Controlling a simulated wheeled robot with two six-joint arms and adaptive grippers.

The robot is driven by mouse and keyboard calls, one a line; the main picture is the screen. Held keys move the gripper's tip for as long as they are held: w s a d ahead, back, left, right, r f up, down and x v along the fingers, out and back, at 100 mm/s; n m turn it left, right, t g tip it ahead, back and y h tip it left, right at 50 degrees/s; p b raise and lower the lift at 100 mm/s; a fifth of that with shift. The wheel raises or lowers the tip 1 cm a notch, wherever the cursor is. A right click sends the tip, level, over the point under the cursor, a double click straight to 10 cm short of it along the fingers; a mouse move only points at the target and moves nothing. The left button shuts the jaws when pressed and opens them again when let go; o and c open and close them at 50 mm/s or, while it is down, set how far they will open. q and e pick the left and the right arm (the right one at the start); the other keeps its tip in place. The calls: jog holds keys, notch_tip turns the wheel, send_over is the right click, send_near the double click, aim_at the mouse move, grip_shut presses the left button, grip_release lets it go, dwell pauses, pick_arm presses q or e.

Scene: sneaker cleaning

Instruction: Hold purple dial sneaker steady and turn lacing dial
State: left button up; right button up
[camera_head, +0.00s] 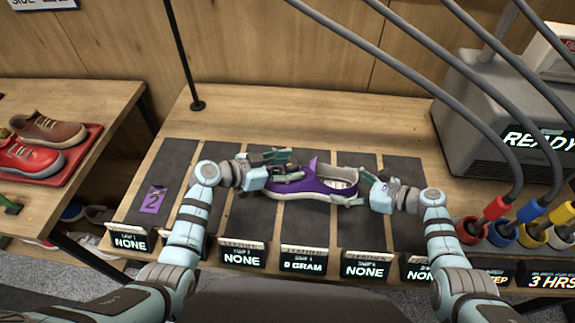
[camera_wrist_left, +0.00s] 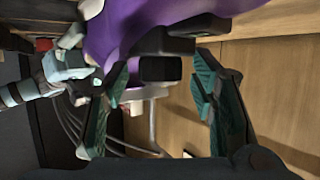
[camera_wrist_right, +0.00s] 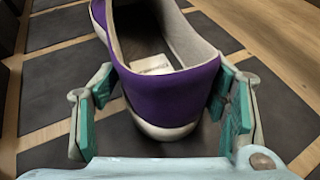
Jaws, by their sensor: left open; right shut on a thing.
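The purple sneaker (camera_head: 292,190) with a white sole lies across the dark mats, its heel to the right. My right gripper (camera_head: 355,188) is shut on the heel, a finger on each side. The right wrist view shows the purple heel (camera_wrist_right: 172,95) between the pads. My left gripper (camera_head: 292,165) is open over the sneaker's left part. In the left wrist view a dark block (camera_wrist_left: 160,68) shows between its spread fingers, with purple upper (camera_wrist_left: 130,25) beyond. I cannot tell whether this block is the lacing dial; the left hand hides much of that part.
Display signs (camera_head: 303,261) line the table's front edge. A purple tag marked 2 (camera_head: 153,199) lies on the left mat. A grey machine (camera_head: 490,125) and coloured hose ends (camera_head: 497,208) stand at right. A red tray (camera_head: 62,165) with shoes is on the left table. A black pole (camera_head: 181,55) stands behind.

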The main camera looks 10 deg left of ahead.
pick_arm(q)
jog(key=c, duration=1.1)
jog(key=m+g, duration=0.1)
jog(key=m+g+h, duration=0.2)
jog(key=shift+w+a+m+g, duration=0.15)
jog(key=shift+w+m+g, duration=0.1)
jog(key=shift+m+g, duration=0.15)
jog(key=shift+c, duration=0.2)
jog(key=shift+m+g, duration=0.3)
jog(key=shift+g, duration=0.1)
jog(key=shift+s, duration=0.1)
jog(key=o, duration=1.1)
jog(key=shift+o, duration=0.2)
